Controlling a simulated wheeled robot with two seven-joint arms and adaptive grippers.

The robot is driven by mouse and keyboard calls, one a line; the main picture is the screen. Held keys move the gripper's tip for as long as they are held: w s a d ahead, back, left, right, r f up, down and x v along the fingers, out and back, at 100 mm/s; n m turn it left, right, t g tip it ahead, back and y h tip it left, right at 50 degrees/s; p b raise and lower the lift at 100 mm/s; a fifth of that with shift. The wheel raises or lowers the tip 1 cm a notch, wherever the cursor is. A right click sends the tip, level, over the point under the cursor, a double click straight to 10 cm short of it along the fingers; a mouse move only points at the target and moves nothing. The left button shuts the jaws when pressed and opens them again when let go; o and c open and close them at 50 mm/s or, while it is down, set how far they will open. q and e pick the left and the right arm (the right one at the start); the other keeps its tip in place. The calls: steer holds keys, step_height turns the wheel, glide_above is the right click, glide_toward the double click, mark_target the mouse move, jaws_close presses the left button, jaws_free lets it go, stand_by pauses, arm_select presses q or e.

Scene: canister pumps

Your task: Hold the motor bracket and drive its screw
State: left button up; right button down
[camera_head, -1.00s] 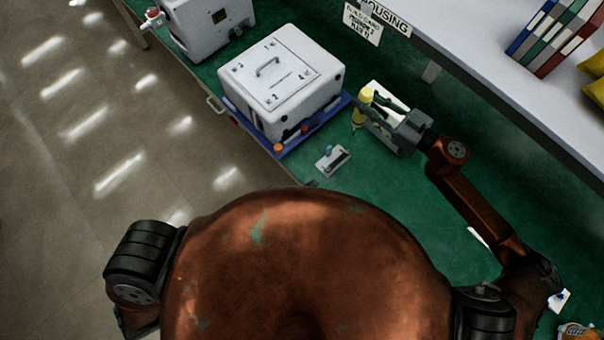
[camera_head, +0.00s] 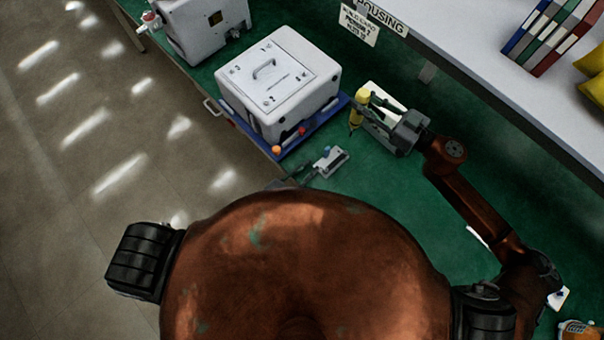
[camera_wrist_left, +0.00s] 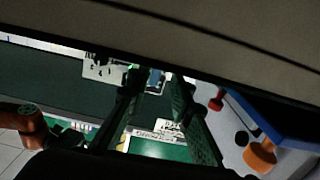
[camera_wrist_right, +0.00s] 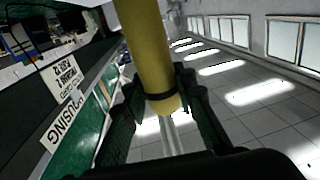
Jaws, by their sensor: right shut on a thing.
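The motor bracket (camera_head: 332,163) is a small pale grey plate with a dark slot and a blue part on top. It lies on the green bench in the head view. My left gripper (camera_head: 307,171) is low beside its near-left end, with its fingers apart; I cannot tell whether they touch it. In the left wrist view the open fingers (camera_wrist_left: 160,105) frame a small blue part. My right gripper (camera_head: 372,108) is shut on a yellow-handled screwdriver (camera_head: 361,104), held tip down above the bench. The yellow handle (camera_wrist_right: 145,50) fills the right wrist view's middle.
A white pump housing (camera_head: 275,80) stands on a blue tray (camera_head: 292,143) with orange and red knobs, close to my left gripper. A shelf (camera_head: 460,50) with binders overhangs the right. Green bench between is clear.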

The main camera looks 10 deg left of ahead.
mark_target(324, 155)
arm_select(q)
steer(key=x, duration=0.7)
steer(key=shift+w+d, duration=0.2)
steer(key=shift+w, duration=0.1)
arm_select(e)
steer(key=shift+r, duration=0.1)
arm_select(q)
steer(key=shift+c, duration=0.2)
jaws_close()
arm_select(e)
steer(key=shift+s+f, duration=0.1)
steer(key=shift+f, duration=2.35)
